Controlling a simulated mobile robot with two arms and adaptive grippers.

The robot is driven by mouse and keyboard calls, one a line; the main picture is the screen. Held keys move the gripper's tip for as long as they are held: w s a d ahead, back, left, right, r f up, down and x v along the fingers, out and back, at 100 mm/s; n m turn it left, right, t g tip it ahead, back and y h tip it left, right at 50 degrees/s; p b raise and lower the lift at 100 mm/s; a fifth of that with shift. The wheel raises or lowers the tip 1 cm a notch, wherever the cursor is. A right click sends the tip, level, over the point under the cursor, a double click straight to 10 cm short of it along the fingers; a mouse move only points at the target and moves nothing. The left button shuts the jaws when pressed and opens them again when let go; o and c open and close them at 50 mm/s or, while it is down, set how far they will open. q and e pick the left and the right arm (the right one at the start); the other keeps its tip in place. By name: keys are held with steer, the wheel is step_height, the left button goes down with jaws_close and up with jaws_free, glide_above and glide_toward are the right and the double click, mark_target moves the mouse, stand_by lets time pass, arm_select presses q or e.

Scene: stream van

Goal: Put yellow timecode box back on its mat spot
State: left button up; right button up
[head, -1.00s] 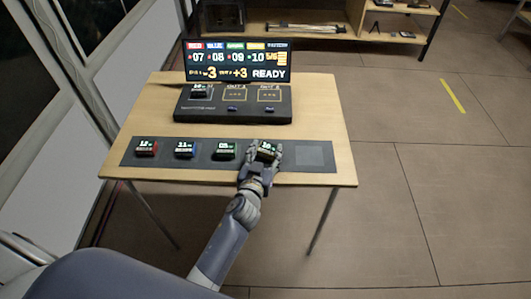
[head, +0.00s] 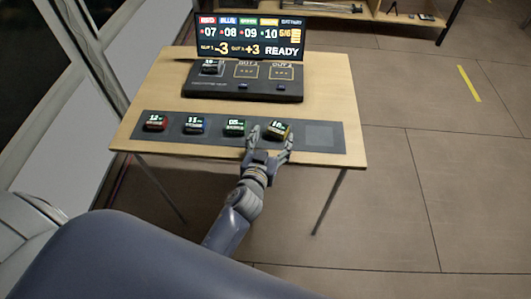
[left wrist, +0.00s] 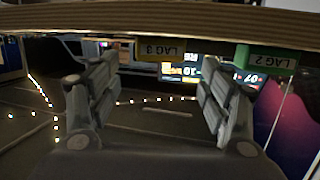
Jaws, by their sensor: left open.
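The yellow timecode box (head: 280,130) sits on the dark mat strip (head: 345,140), between the green box (head: 235,124) and an empty lighter square (head: 319,135). It looks slightly turned. My left gripper (head: 269,140) is open on the near side of the yellow box, its fingers spread and partly overlapping it in the picture. In the left wrist view my open fingers (left wrist: 158,88) have nothing between them. That view is upside down, with a yellow label reading LAG 3 (left wrist: 160,50) beyond the fingers. My right gripper is out of view.
A red box (head: 155,122) and a blue box (head: 195,124) sit on the mat's left. Behind stands a black console (head: 240,88) with a box in its left slot, and a screen (head: 250,38) reading READY. The wooden table (head: 335,90) has bare room at right.

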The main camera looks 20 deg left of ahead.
arm_select(q)
steer(key=v, duration=0.7)
steer(key=shift+s+b, duration=0.35)
steer(key=shift+s, duration=0.05)
steer(key=shift+r, duration=0.15)
steer(key=s+d+f+m+g+h, duration=0.1)
steer(key=s+f+g, duration=0.4)
steer(key=f, duration=1)
steer(key=s+d+f+m+g+h, duration=0.15)
steer(key=s+f, duration=0.45)
steer(key=f, duration=0.9)
steer(key=s+a+f+g, duration=0.2)
steer(key=s+f, duration=0.4)
steer(key=s, duration=0.3)
steer(key=s+a+f+g+y, duration=0.1)
steer(key=s+a+f+g, duration=0.2)
steer(key=s+f, duration=0.3)
steer(key=s+a+f+g, duration=0.3)
steer(key=s+f, duration=0.3)
steer(key=s, duration=0.6)
steer(key=shift+s+a+m, duration=0.35)
steer(key=shift+s+a, duration=0.05)
steer(key=shift+a, duration=0.2)
steer(key=shift+f, duration=0.1)
